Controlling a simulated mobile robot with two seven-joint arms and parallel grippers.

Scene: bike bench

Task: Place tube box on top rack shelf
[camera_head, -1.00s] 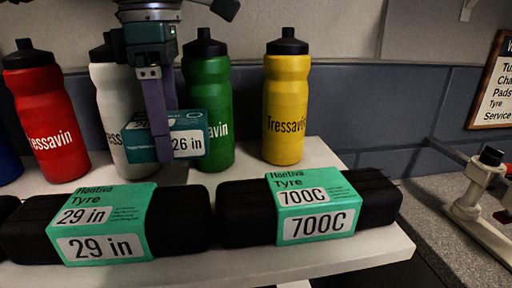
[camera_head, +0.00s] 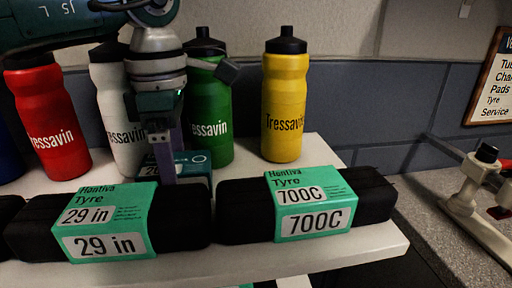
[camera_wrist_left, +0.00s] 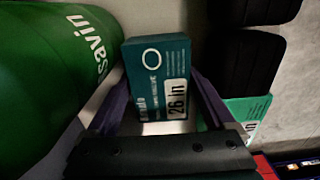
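The tube box (camera_head: 194,160), dark teal with a "26 in" label, is low at the top shelf (camera_head: 376,247), behind the tyre packs and in front of the green bottle. My left gripper (camera_head: 170,168) comes down from above with a purple finger in front of the box. In the left wrist view the box (camera_wrist_left: 157,75) lies between the two fingers (camera_wrist_left: 160,90), which appear to press its sides. Whether the box's underside touches the shelf is hidden by the tyre packs. My right gripper is not in view.
The 29 in tyre (camera_head: 105,222) and 700C tyre (camera_head: 312,205) lie along the shelf front. Red (camera_head: 48,120), white (camera_head: 120,120), green (camera_head: 222,120) and yellow (camera_head: 285,105) bottles stand behind. Shelf room shows right of the yellow bottle. A clamp (camera_head: 475,190) stands at the right.

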